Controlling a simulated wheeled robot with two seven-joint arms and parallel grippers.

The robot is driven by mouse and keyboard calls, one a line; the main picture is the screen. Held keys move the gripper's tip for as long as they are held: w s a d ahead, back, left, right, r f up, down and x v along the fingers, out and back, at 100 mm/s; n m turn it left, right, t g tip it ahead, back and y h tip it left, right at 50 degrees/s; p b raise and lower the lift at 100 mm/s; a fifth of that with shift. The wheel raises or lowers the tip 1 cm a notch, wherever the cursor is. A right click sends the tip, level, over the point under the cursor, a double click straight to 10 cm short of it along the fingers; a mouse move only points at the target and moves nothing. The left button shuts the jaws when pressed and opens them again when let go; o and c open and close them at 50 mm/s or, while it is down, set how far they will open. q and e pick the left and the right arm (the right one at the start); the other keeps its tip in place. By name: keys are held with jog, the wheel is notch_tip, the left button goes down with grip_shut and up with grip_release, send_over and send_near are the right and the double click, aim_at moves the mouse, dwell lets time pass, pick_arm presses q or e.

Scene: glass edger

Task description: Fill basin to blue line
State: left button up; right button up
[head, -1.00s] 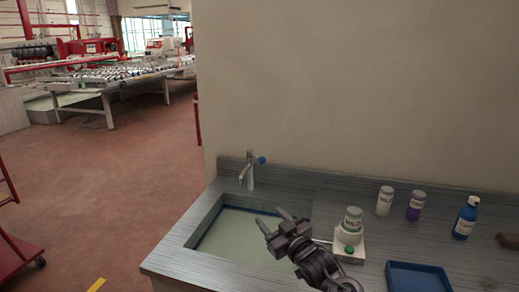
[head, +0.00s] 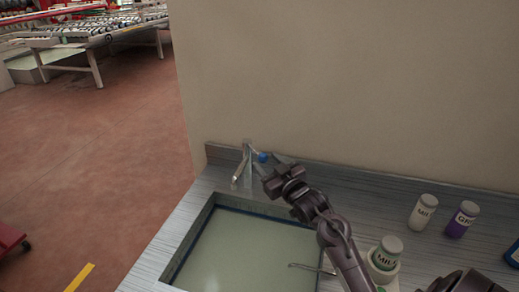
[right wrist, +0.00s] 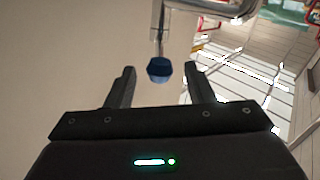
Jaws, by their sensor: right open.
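The basin (head: 184,243) is sunk in the grey counter, with a dark blue line (head: 250,212) along its inner walls. A pale green surface (head: 240,255) fills its inside; I cannot tell its depth against the line. A metal tap (head: 243,166) with a blue knob (head: 263,157) stands at the basin's back edge. My right gripper (head: 268,163) is open at the knob. In the right wrist view the blue knob (right wrist: 159,71) appears between the two fingertips, with gaps on both sides. No stream from the tap can be made out. My left gripper is not in view.
A green-labelled jar (head: 386,254) stands right of the basin beside my right arm. A thin bent rod (head: 312,268) reaches over the basin. A white bottle (head: 422,212) and a purple-labelled bottle (head: 461,219) stand farther right. A wall rises behind the counter.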

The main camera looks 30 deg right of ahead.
aim_at(257, 151)
jog(key=w, duration=0.2)
jog(key=w+p, duration=0.1)
jog(key=w, duration=0.2)
jog(key=shift+d, duration=0.2)
jog(key=shift+w, duration=0.2)
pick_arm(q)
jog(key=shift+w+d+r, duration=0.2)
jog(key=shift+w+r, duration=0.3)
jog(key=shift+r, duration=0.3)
pick_arm(e)
grip_shut()
